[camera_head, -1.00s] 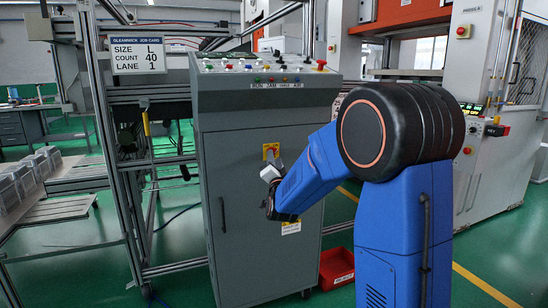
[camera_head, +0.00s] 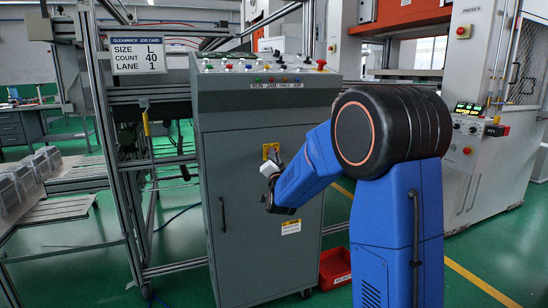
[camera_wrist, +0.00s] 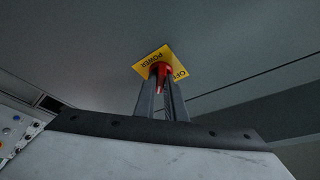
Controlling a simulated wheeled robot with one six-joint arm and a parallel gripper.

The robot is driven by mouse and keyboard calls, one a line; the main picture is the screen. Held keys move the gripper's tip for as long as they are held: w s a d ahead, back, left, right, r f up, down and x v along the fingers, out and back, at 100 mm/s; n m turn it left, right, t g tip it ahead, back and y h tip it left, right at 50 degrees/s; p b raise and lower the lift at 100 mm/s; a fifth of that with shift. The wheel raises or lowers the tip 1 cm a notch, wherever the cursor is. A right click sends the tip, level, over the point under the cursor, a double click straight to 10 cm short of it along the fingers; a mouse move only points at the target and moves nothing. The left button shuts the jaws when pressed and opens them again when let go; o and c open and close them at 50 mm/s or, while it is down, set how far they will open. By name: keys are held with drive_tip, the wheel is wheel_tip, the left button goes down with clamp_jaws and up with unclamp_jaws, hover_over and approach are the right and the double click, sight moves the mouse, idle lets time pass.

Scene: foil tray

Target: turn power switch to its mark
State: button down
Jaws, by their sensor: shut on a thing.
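The power switch is a red handle (camera_wrist: 161,72) on a yellow plate (camera_wrist: 154,62) marked POWER, with part of another word at its right corner, in the wrist view. In the head view the yellow plate (camera_head: 270,151) sits high on the front of the grey cabinet (camera_head: 244,250). My gripper (camera_wrist: 164,84) is at the plate, its two dark fingers shut around the red handle. The fingers hide part of the handle and plate, so I cannot tell its exact angle against the mark. In the head view my gripper (camera_head: 274,164) is small and partly hidden by my arm.
The cabinet's sloped top panel (camera_head: 230,68) carries several buttons and lights. A door handle (camera_head: 223,214) is on its left front. A red bin (camera_head: 336,266) stands on the floor at right. A job card (camera_head: 139,56) hangs on the frame at left.

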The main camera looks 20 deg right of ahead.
drive_tip(key=shift+n, duration=0.3)
drive_tip(key=shift+d+n+y, duration=0.15)
drive_tip(key=shift+n+y, duration=1.8)
drive_tip(key=shift+n, duration=2.1)
drive_tip(key=shift+d+n+y, duration=0.1)
drive_tip(key=shift+n+y, duration=1.8)
drive_tip(key=shift+n, duration=2.2)
drive_tip(key=shift+d+n+y, duration=0.15)
drive_tip(key=shift+n+y, duration=1.8)
drive_tip(key=shift+n, duration=2.4)
drive_tip(key=c, duration=1.8)
unclamp_jaws()
drive_tip(key=shift+s, duration=0.1)
drive_tip(key=v, duration=1.7)
drive_tip(key=shift+s, duration=0.15)
